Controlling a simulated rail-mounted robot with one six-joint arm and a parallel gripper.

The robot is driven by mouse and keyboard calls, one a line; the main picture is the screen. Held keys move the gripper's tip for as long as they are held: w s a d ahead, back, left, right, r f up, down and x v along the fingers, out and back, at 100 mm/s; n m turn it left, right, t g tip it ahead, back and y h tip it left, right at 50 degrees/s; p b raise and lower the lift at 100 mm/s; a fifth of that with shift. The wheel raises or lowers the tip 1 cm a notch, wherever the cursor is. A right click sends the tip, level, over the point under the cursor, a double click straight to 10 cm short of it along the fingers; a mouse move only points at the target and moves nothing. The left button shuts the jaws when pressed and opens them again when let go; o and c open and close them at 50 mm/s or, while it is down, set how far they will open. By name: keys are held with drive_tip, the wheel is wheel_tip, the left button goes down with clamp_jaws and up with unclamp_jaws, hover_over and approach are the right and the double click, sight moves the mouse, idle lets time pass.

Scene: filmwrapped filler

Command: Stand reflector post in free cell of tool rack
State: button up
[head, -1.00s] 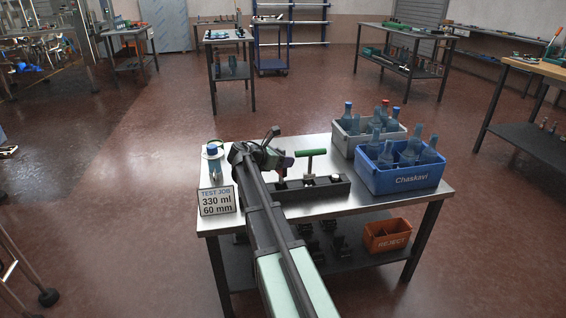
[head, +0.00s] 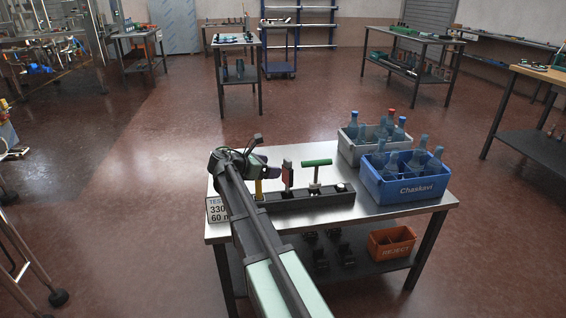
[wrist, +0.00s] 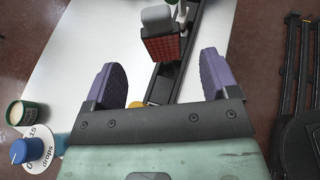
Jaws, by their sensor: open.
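The reflector post, with a red gridded face and pale grey top, shows in the wrist view (wrist: 165,46) just beyond my fingertips. In the head view the red post (head: 287,174) stands upright in the black tool rack (head: 312,200); its foot is hard to make out. A green T-handled tool (head: 316,163) stands to its right, and a yellow piece (head: 259,188) shows at the rack's left end. My gripper (head: 257,163) is open, its purple fingers (wrist: 160,68) apart and empty, to the left of the post. My arm hides part of the rack's left end.
A grey crate (head: 356,151) and a blue crate (head: 410,190) of bottles stand at the bench's right. A blue-capped item (wrist: 25,150) and green tin (wrist: 20,113) are left in the wrist view. An orange reject bin (head: 391,252) sits below.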

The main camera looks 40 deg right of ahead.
drive_tip(key=s+a+f+m+y, duration=0.35)
drive_tip(key=s+a+m, duration=0.3)
drive_tip(key=a, duration=0.45)
drive_tip(key=s+a+f+m+t+y, duration=0.1)
drive_tip(key=s+a+f+m+y, duration=0.3)
drive_tip(key=s+a, duration=0.55)
drive_tip(key=s+a+f+m+y, duration=0.2)
drive_tip(key=s+a+m+y, duration=0.4)
drive_tip(key=a, duration=0.6)
wheel_tip(320, 180, up, 20)
drive_tip(key=w+p, duration=0.1)
drive_tip(key=p, duration=2)
drive_tip(key=shift+d+r, duration=0.15)
drive_tip(key=shift+r, duration=0.1)
drive_tip(key=shift+m, duration=0.25)
